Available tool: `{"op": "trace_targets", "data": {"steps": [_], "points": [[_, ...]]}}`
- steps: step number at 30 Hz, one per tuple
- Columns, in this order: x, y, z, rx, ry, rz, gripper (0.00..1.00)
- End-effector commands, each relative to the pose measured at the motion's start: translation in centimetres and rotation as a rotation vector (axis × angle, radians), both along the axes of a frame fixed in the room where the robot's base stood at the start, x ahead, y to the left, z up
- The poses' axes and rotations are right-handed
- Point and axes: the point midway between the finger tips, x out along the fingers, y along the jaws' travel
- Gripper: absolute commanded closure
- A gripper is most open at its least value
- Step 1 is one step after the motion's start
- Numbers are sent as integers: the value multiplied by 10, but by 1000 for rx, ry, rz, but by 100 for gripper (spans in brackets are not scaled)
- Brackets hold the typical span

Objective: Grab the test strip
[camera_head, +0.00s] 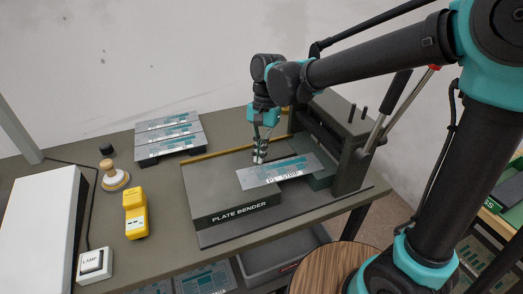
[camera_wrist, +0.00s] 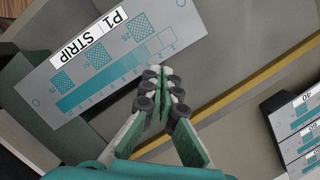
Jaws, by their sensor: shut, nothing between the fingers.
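The test strip (camera_head: 275,171) is a grey-silver plate with teal patches and a white label reading P1 STRIP. It lies across the top of the plate bender (camera_head: 235,208), part of it over the block at the right. In the wrist view the strip (camera_wrist: 105,62) lies slanted at the upper left, its label side away from my fingers.
A yellow device (camera_head: 135,213), a round stamp-like item (camera_head: 114,176), a lamp switch (camera_head: 94,265) and a white box (camera_head: 42,225) stand left. The bender's upright frame and levers (camera_head: 388,112) stand close on the right.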

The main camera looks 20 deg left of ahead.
Motion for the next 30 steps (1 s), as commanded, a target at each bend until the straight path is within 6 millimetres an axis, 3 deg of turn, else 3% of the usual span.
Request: {"op": "trace_targets", "data": {"steps": [8,21,30], "points": [[-2,0,0,0,0,1,100],[-79,9,0,0,-1,3,100],[-85,9,0,0,0,0,100]]}}
